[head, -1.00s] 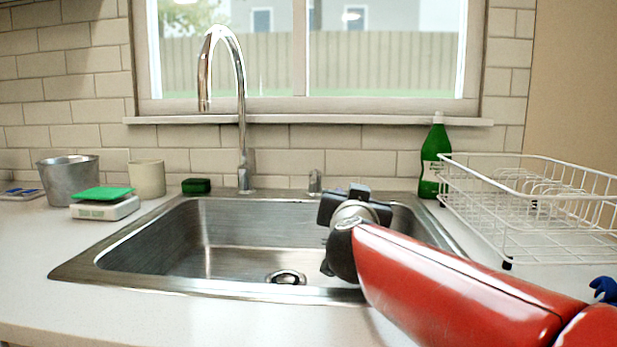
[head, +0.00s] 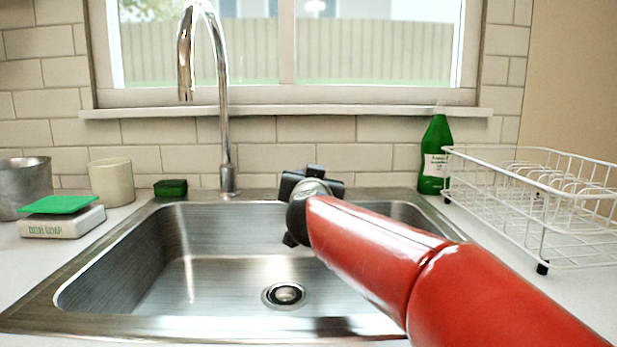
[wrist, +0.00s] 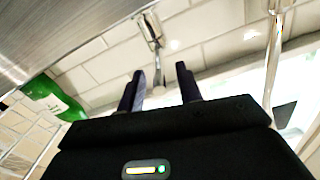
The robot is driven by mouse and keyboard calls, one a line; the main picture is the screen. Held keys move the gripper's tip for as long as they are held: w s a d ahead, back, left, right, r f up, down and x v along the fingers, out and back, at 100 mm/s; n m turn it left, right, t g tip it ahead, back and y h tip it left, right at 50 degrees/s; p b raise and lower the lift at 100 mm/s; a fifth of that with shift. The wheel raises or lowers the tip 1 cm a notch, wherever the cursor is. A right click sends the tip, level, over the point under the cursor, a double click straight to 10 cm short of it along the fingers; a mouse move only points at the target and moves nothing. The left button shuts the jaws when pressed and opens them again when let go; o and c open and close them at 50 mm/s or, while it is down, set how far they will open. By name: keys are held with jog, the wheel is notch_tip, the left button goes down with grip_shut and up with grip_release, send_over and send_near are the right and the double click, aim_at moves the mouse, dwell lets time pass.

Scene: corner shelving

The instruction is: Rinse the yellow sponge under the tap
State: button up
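No yellow sponge shows in either view. The tall chrome tap (head: 222,110) stands behind the sink at the left, its spout curving forward; no water is seen running. The steel sink (head: 210,272) looks empty, with a round drain (head: 284,294). My gripper (wrist: 158,88) is open in the wrist view, its two dark fingers apart with nothing held. In the head view my wrist is over the back right of the sink and hides the fingers. The tap's chrome pipe also shows at the right of the wrist view (wrist: 272,60).
A green pad (head: 60,204) lies on a white box (head: 62,222) left of the sink. A cream cup (head: 111,182), a metal pot (head: 24,188) and a dark green block (head: 170,188) stand nearby. A green bottle (head: 434,155) and white wire rack (head: 545,205) are at right.

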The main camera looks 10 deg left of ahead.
jog(key=shift+x, duration=1)
jog(key=shift+c, duration=0.4)
grip_shut()
